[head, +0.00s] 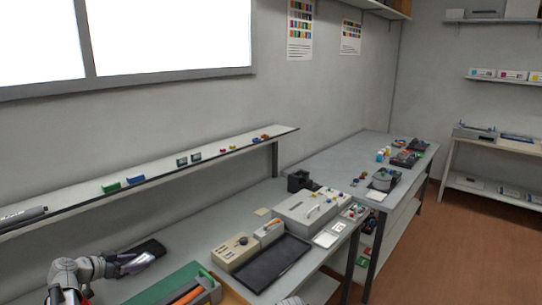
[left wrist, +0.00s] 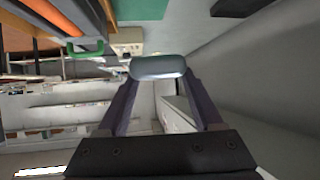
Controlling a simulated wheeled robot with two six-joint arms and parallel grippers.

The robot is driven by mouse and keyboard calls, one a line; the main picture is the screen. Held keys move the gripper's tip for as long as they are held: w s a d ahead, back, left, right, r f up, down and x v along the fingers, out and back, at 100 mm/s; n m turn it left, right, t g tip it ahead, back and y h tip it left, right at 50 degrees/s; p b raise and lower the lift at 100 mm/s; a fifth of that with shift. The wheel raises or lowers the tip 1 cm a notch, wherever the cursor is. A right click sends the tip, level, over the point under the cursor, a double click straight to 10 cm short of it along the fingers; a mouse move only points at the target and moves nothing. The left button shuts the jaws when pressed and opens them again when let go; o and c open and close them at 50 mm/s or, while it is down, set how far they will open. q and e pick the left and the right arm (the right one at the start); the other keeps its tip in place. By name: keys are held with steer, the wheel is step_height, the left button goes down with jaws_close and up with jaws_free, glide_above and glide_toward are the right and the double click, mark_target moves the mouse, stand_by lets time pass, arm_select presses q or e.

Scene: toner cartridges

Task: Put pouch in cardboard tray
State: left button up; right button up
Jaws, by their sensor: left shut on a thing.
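My left gripper (head: 138,262) reaches in from the lower left over the bench. In the left wrist view its two dark fingers (left wrist: 160,80) are shut on a smooth, rounded grey-blue thing, which I take for the pouch (left wrist: 158,67). The pouch sits crosswise between the fingertips. I cannot make it out in the head view. A tan-orange edge (head: 234,297) at the bottom of the head view may be the cardboard tray; most of it is cut off. My right gripper is not in view.
A black tray (head: 271,264), beige boxes (head: 235,252) and a grey case (head: 304,207) stand further right. Bench space behind is clear.

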arm_select(q)
steer(key=shift+r+p, duration=0.35)
steer(key=shift+r, duration=0.35)
step_height(320, 180, down, 3)
steer(key=b, duration=0.3)
